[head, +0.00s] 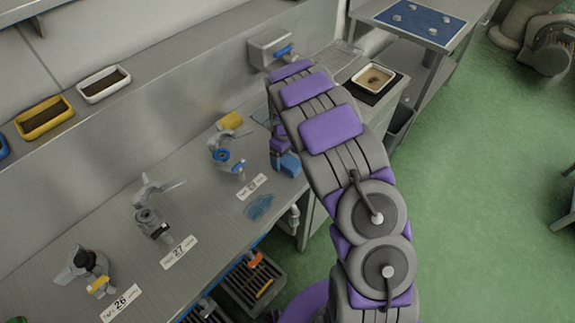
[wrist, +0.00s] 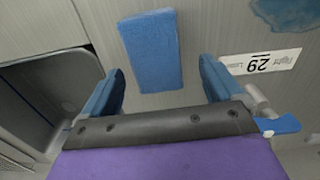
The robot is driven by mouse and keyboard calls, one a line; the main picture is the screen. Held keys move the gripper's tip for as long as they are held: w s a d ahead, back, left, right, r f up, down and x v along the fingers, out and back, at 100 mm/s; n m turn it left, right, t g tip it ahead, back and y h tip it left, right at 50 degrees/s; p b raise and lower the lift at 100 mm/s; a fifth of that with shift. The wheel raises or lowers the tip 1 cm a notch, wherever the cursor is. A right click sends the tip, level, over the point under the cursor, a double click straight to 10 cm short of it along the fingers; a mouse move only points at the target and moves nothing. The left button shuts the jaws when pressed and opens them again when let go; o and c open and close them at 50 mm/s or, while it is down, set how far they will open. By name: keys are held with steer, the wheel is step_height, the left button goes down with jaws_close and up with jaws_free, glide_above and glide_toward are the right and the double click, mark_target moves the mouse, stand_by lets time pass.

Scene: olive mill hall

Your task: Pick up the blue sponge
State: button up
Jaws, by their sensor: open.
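The blue sponge (wrist: 150,50) is a flat rectangular block lying on the grey metal counter in the wrist view. In the head view a blue block (head: 291,165), which looks like the sponge, shows beside my arm, partly hidden by it. My gripper (wrist: 161,67) is open, with a blue finger on each side. The sponge lies ahead of and between the two fingers, and nothing is held. In the head view my gripper is mostly hidden behind my arm.
Several tap-like fittings stand along the counter, the nearest one (head: 226,158) left of my arm. A sink-like opening (wrist: 50,100) is at the wrist view's left.

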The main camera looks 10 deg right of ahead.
step_height(320, 180, down, 3)
steer(key=shift+r, duration=0.15)
steer(key=shift+d, duration=0.5)
steer(key=c, duration=0.3)
steer(key=shift+a, duration=0.4)
steer(key=c, duration=0.6)
steer(key=shift+d, duration=0.25)
steer(key=shift+c, duration=0.6)
